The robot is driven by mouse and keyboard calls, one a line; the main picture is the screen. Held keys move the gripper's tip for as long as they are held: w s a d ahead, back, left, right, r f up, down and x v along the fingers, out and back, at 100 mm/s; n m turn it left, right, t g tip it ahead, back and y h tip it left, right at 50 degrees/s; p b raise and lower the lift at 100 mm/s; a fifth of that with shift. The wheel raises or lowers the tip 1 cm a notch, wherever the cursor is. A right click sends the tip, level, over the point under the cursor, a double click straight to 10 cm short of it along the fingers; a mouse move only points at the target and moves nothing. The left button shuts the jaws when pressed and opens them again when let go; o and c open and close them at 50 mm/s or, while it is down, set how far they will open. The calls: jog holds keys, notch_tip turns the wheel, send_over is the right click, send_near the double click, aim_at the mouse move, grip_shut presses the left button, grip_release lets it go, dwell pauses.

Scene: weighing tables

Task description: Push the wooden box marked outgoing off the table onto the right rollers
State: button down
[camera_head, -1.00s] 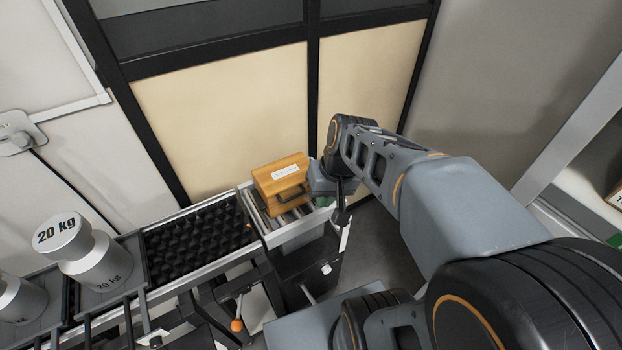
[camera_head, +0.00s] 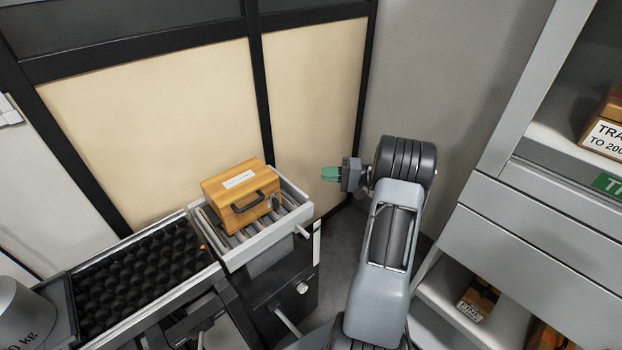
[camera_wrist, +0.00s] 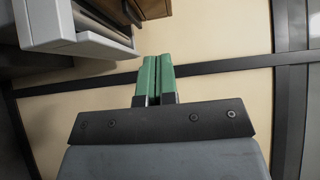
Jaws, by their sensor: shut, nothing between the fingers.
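The wooden box (camera_head: 240,206) has a white label and a dark handle. The label is too small to read. It rests upright on the right rollers (camera_head: 216,229), inside the light frame at the end of the table line. My gripper (camera_head: 323,174), with green fingers, is shut and empty in the air to the right of the box, apart from it. In the wrist view my gripper (camera_wrist: 158,60) shows its fingers pressed together. The roller frame (camera_wrist: 85,40) shows at upper left there.
A black textured bed (camera_head: 140,280) lies left of the rollers, with a metal weight (camera_head: 20,315) beyond it. A wall with cream panels (camera_head: 155,125) stands behind. Grey shelves (camera_head: 540,225) with boxes stand on the right. Open floor shows between rollers and shelves.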

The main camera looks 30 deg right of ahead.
jog(key=shift+s+a+x, duration=0.25)
jog(key=shift+s+x, duration=0.15)
jog(key=shift+x, duration=1.55)
jog(key=shift+s+a+x, duration=0.3)
jog(key=shift+s+x, duration=0.1)
jog(key=shift+x, duration=1.55)
jog(key=shift+s+a+x, duration=0.25)
jog(key=shift+s+x, duration=0.15)
jog(key=shift+x, duration=1.6)
